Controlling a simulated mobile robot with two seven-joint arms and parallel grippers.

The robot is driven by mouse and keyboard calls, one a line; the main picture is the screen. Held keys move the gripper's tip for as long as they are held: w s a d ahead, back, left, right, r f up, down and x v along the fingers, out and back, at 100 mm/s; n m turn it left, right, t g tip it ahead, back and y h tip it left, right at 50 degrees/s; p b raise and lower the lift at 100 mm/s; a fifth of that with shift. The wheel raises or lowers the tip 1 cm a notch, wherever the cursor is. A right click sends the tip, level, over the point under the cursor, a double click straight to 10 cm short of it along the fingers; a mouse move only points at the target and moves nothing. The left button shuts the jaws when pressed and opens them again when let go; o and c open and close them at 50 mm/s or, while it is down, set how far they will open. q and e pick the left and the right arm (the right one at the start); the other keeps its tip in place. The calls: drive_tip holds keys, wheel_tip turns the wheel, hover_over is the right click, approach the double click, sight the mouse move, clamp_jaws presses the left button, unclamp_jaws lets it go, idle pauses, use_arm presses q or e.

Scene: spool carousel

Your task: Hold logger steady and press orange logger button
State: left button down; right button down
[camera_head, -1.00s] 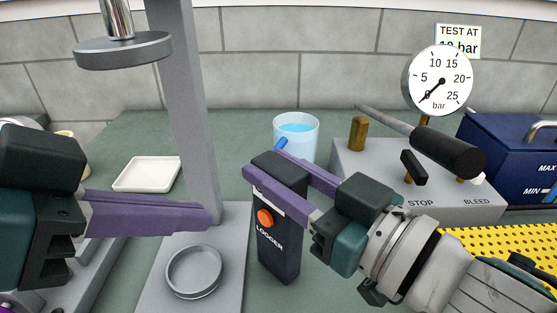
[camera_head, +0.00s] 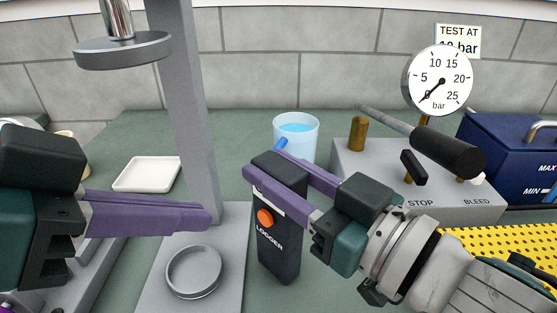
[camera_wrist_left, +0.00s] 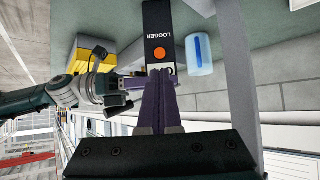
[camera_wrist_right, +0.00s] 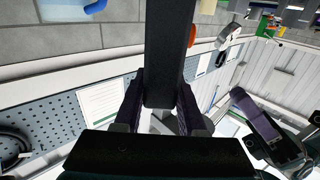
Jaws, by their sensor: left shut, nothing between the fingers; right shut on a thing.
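The logger (camera_head: 277,256) is a tall dark box with the word LOGGER and a round orange button (camera_head: 265,217) on its front. It stands upright on the bench. My right gripper (camera_head: 262,172) is shut on the logger near its top, one finger on each side; the right wrist view shows the logger (camera_wrist_right: 168,50) between the fingers. My left gripper (camera_head: 208,217) is shut and empty, to the left of the logger and level with the button, with a gap between. In the left wrist view the button (camera_wrist_left: 159,54) shows just beyond the left fingertips.
A grey press stand with a column (camera_head: 190,110) and a ring (camera_head: 194,270) stands left of the logger. A cup of blue liquid (camera_head: 296,135) is behind it. A grey pump block (camera_head: 380,185) with a gauge (camera_head: 438,80) is at right. A white tray (camera_head: 147,174) lies at left.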

sight(279, 225)
use_arm(q)
drive_tip(key=s+a+f+n+t+y, duration=0.3)
drive_tip(key=f+n+t+y, duration=0.2)
drive_tip(key=f, duration=0.1)
drive_tip(key=w+d, duration=0.5)
drive_tip(key=d, duration=0.1)
drive_tip(key=shift+w+d+f, duration=0.2)
drive_tip(key=shift+w+d, duration=0.15)
idle(0.4)
idle(1.9)
drive_tip(key=shift+w+d, duration=0.3)
